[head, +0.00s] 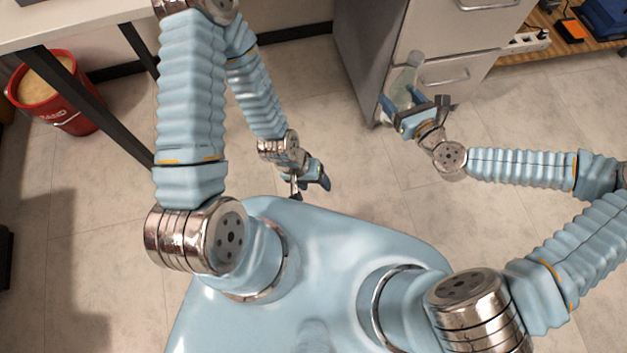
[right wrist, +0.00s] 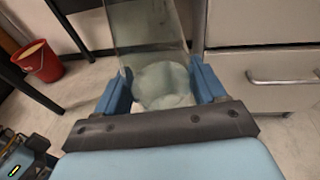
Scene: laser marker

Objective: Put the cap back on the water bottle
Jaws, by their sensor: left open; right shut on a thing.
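The water bottle (head: 407,78) is clear and see-through. My right gripper (head: 404,103) is shut on it and holds it in the air in front of the grey cabinet. In the right wrist view the bottle (right wrist: 147,28) stands between the two blue fingers of the right gripper (right wrist: 161,88), with its round end near the palm. Its narrower end points away from the gripper in the head view; whether a cap is on it I cannot tell. I see no loose cap. My left gripper (head: 320,178) is open, low and left of the bottle, and apart from it.
The grey cabinet (head: 372,55) with drawers stands just behind the bottle. A red bucket (head: 62,98) stands at the left beside the dark legs of a white table (head: 70,22). A wooden shelf (head: 545,45) is at the top right. The floor between my grippers is clear.

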